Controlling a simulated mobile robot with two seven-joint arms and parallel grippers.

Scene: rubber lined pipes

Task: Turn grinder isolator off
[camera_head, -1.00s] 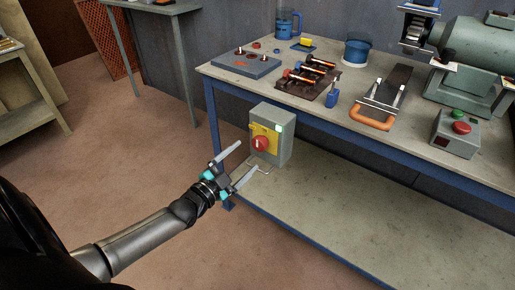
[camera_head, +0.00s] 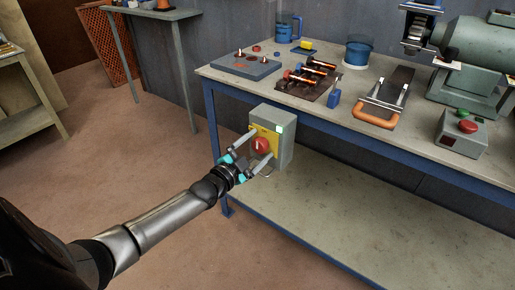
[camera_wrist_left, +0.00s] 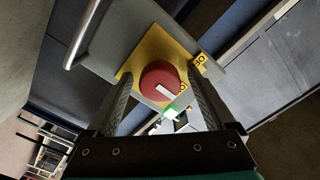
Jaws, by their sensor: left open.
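The grinder isolator (camera_head: 285,150) is a grey box on the front of the workbench with a yellow plate and a round red knob (camera_head: 261,145). My left gripper (camera_head: 258,149) is open, with its fingers reaching to either side of the knob. In the left wrist view the red knob (camera_wrist_left: 161,82) with a white bar mark sits between the two open fingers (camera_wrist_left: 160,105), with a gap visible on both sides. I cannot tell whether the fingertips touch the plate. My right gripper is not in view.
The workbench (camera_head: 240,88) carries a grey-blue block, a tool rack, an orange-handled tool (camera_head: 376,115) and a control box with a red button (camera_head: 467,126). A bench grinder stands at the back right. The lower shelf (camera_head: 330,215) is bare. Open floor lies to the left.

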